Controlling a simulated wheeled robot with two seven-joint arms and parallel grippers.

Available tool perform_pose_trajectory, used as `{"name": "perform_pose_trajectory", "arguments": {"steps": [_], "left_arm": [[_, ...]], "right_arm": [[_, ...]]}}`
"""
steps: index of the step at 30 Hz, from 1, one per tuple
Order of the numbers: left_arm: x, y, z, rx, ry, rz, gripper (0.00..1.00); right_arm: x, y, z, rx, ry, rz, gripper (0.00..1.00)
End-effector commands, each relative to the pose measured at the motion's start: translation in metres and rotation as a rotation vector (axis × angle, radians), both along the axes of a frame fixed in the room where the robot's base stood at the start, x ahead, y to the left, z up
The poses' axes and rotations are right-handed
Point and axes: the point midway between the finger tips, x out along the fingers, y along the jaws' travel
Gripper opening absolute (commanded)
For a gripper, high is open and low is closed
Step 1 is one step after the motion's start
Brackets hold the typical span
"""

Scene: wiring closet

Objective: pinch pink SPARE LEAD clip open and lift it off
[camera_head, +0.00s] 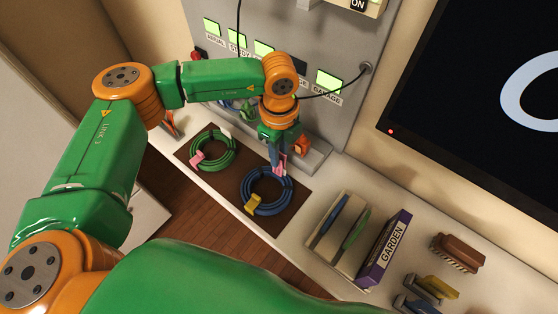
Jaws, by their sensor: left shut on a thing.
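My left gripper (277,163) reaches down over the far edge of the blue cable coil (262,205). It is shut on a small pink clip (283,168), which shows only partly beside the fingertips. I cannot tell whether this clip still touches the coil. Another pink clip (197,159) sits on the left edge of the green cable coil (215,166). A yellow clip (252,205) is on the near left part of the blue coil. No SPARE LEAD lettering is readable on either pink clip. My right gripper is not in view.
Both coils lie on a brown mat (222,193) on a pale shelf. A grey panel (315,45) with lit labels rises behind. To the right are a purple GARDEN box (385,250), a brown brush (458,252) and a dark screen (480,100).

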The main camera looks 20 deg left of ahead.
Motion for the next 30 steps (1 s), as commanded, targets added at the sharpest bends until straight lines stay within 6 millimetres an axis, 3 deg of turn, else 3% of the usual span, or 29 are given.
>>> {"name": "perform_pose_trajectory", "arguments": {"steps": [23,30], "left_arm": [[0.000,0.000,0.014,0.000,0.000,0.000,0.00],[0.000,0.000,0.034,-0.001,-0.001,0.000,0.00]], "right_arm": [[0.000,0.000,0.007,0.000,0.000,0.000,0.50],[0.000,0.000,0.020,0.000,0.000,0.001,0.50]]}}
